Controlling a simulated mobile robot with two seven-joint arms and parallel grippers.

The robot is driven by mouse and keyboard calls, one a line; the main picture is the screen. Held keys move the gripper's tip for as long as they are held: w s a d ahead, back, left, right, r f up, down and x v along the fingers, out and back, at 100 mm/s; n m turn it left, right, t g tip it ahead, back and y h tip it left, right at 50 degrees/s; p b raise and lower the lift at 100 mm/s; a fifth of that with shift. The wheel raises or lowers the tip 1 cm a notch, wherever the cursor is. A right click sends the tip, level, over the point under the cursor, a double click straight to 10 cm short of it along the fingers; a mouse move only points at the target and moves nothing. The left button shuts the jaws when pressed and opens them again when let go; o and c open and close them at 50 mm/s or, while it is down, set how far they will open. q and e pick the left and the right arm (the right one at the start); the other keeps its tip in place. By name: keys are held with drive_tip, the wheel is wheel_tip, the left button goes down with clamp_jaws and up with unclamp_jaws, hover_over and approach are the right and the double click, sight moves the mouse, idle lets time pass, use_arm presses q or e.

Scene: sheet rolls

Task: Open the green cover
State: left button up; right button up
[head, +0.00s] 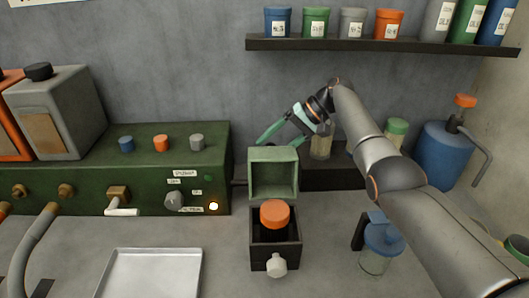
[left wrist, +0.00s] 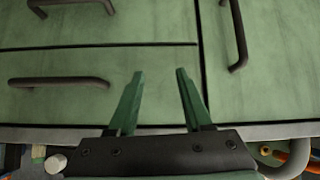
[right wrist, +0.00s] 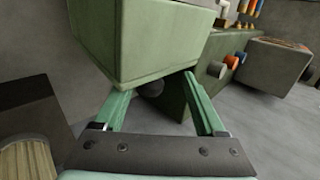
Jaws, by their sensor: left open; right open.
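The green cover (head: 273,172) stands raised at the back edge of a small dark box (head: 288,252), so the box is open from above. An orange-capped jar (head: 274,214) sits in the box. My right gripper (head: 283,141) is open, behind and above the cover, with its fingertips partly hidden. In the right wrist view the cover (right wrist: 140,42) fills the upper middle, just beyond the open fingers (right wrist: 158,85); I cannot tell whether they touch it. My left gripper (left wrist: 159,72) is open and empty, facing green drawers; it is outside the head view.
A green control unit (head: 120,160) with knobs and a lit lamp stands left of the box. A metal tray (head: 150,275) lies front left. A blue-lidded jar (head: 382,240) stands to the right under my right arm. A shelf (head: 380,48) holds several containers above.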

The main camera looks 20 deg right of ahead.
drive_tip(key=v, duration=0.8)
